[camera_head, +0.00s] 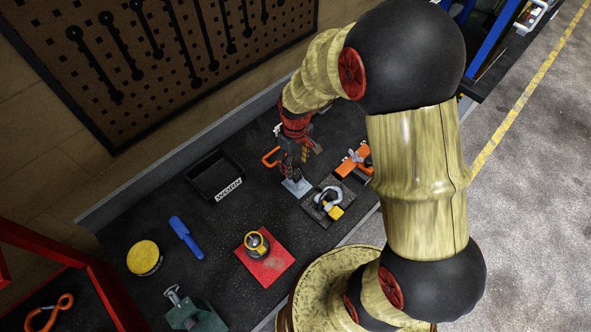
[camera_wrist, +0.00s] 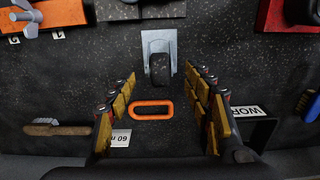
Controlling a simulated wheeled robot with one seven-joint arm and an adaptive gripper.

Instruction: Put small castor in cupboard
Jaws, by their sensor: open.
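The small castor shows a grey mounting plate (camera_head: 297,187) on the dark bench in the head view. In the wrist view its plate (camera_wrist: 158,42) lies flat with its black wheel (camera_wrist: 160,69) toward my gripper. My gripper (camera_wrist: 160,78) is open, with its two yellow-padded fingers left and right of the wheel and nothing clearly held. In the head view my gripper (camera_head: 296,152) is over the castor and partly hides it. I cannot tell whether the fingers touch it. No cupboard can be made out for certain; a red frame (camera_head: 95,275) stands at the lower left.
A black labelled bin (camera_head: 205,185) lies left of my gripper. An orange clamp (camera_head: 355,162) and a dark plate (camera_head: 316,214) with a yellow-tipped part lie to the right. A red mat (camera_head: 262,268), blue-handled tool (camera_head: 186,237) and yellow round tin (camera_head: 144,257) lie nearer. An orange loop (camera_wrist: 153,103) is close to the fingers.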

